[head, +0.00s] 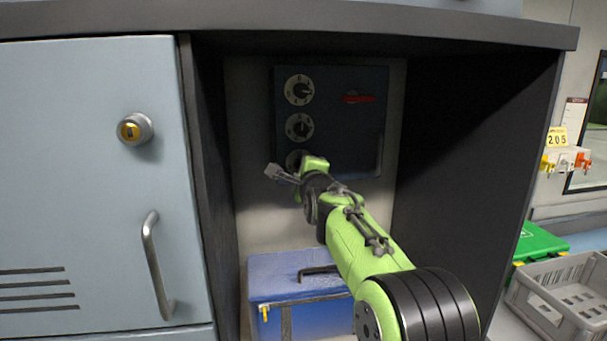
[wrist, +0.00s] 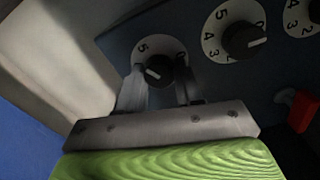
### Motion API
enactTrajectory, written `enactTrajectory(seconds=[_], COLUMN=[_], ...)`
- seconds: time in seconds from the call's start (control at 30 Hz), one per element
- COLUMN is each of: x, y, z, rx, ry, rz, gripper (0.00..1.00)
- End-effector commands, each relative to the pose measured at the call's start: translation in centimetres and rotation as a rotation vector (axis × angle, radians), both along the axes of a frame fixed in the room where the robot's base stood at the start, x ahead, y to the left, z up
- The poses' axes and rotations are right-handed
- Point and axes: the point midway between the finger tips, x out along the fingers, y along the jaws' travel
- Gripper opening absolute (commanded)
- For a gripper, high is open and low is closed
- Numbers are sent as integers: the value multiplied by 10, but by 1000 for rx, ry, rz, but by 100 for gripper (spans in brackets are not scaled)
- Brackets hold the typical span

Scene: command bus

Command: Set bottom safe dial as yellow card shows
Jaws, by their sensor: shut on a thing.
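The blue safe (head: 345,130) stands in the dark cabinet recess, with three round white dials in a column on its left. My gripper (head: 292,172) is at the bottom dial and largely covers it in the head view. In the wrist view, the fingers of my gripper (wrist: 160,84) are shut on the black knob of the bottom dial (wrist: 157,68). A "5" shows on its rim; a pale mark on the knob points down-left, and the digit there is hard to read. The yellow card (head: 557,138) on the right wall reads 2 0 5.
The middle dial (head: 299,127) and top dial (head: 299,90) are above my gripper. A red handle (head: 358,97) is on the safe's right. A blue box (head: 290,275) stands below. Dark cabinet walls close in both sides. A grey crate (head: 560,300) is at right.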

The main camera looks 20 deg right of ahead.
Motion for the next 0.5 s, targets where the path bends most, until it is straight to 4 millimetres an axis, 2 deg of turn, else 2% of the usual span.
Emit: enactTrajectory(seconds=[0.23,0.5], x=[0,0], y=[0,0], z=[-2,-2], rx=[129,190], ry=[-24,-36], rz=[0,1], gripper=[5,5])
